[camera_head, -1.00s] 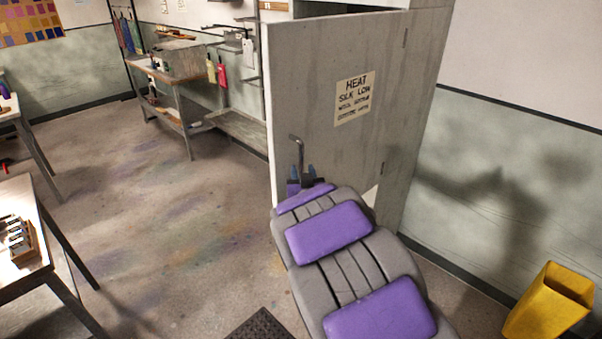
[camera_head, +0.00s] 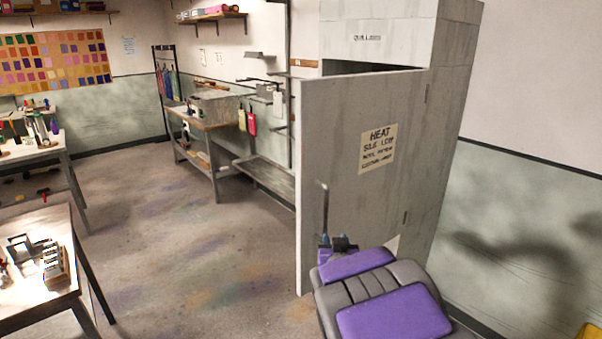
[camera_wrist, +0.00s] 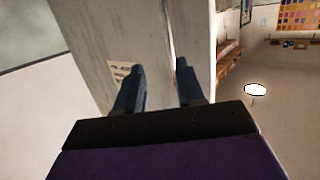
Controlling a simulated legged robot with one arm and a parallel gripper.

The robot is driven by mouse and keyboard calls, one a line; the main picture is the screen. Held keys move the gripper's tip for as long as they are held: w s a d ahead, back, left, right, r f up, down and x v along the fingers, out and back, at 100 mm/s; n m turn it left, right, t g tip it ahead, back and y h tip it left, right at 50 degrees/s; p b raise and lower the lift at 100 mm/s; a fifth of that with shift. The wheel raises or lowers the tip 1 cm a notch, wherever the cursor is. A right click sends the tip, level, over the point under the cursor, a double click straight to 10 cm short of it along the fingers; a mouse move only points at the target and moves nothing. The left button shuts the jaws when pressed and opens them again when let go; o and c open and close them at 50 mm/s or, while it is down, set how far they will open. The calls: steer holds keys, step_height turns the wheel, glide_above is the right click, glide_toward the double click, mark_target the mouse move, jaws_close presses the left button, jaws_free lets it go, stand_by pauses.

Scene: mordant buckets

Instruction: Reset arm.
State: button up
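My gripper (camera_head: 338,243) shows in the head view at the end of my purple-padded grey arm, in front of a grey cabinet door (camera_head: 345,150). In the wrist view, my gripper (camera_wrist: 160,80) has its two dark blue fingers apart with nothing between them. An upright metal handle (camera_head: 323,205) with a bent top is on the door, close behind the gripper in the head view. Contact between them cannot be told.
The door stands swung out from the tall cabinet (camera_head: 440,110), with a dark gap above it and a sign (camera_head: 378,148) on its face. A workbench (camera_head: 205,120) and two tables stand to the left. Open floor (camera_head: 190,250) lies between. A yellow bin (camera_head: 592,331) is at lower right.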

steer(key=s+d+f+g, duration=0.1)
steer(key=s+g, duration=0.7)
steer(key=s, duration=1.6)
steer(key=s+d+f+g, duration=0.1)
steer(key=s+g, duration=0.8)
steer(key=s, duration=1.5)
steer(key=shift+f+n+g+y, duration=0.3)
steer(key=shift+f+n+y, duration=0.1)
steer(key=shift+f, duration=0.4)
steer(key=shift+d, duration=0.1)
